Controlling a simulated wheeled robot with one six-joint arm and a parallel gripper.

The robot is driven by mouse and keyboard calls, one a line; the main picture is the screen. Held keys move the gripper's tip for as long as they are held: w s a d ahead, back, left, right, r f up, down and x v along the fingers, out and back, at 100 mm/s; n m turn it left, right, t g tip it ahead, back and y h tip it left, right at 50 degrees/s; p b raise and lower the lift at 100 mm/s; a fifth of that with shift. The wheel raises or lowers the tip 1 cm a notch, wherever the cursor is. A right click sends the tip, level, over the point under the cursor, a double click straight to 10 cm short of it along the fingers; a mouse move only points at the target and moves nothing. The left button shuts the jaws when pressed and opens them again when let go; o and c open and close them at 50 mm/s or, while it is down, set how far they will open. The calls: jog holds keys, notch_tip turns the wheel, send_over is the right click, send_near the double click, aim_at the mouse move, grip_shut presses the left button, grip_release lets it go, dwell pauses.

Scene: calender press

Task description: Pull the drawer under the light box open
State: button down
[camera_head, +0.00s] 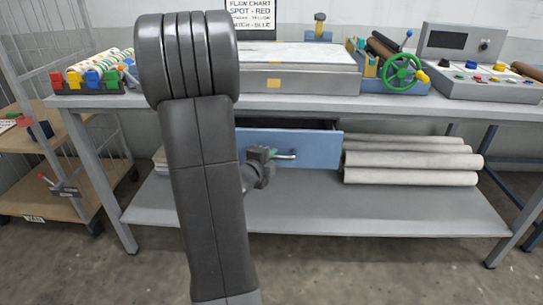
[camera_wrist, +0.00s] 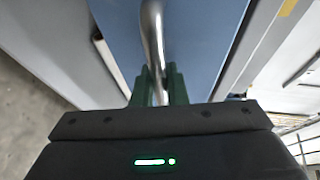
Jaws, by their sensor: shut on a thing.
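The blue drawer (camera_head: 312,150) hangs under the table, below the light box (camera_head: 290,82). Its front stands forward and a dark gap shows above its top edge, so it is at least partly open. The metal bar handle (camera_head: 287,156) is on the drawer front. My gripper (camera_head: 268,154) is at the handle, its left side partly hidden by my arm. In the wrist view the green fingers of my gripper (camera_wrist: 160,86) are shut on the curved metal handle (camera_wrist: 153,35), with the blue drawer front (camera_wrist: 195,40) behind it.
Several pale rolls (camera_head: 410,160) lie on the lower shelf (camera_head: 350,210), right of the drawer. On the tabletop (camera_head: 450,107) stand a green handwheel (camera_head: 403,71) and a control console (camera_head: 480,80). A wheeled wooden rack (camera_head: 45,190) stands at left.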

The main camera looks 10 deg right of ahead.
jog(key=s+a+b, duration=0.1)
jog(key=s+a, duration=0.1)
jog(key=s, duration=0.6)
jog(key=s+a+b, duration=0.1)
jog(key=s+a, duration=0.2)
jog(key=s, duration=0.6)
jog(key=shift+s, duration=0.2)
jog(key=c, duration=1.7)
grip_release()
jog(key=shift+p+v, duration=1.3)
jog(key=shift+v, duration=5.55)
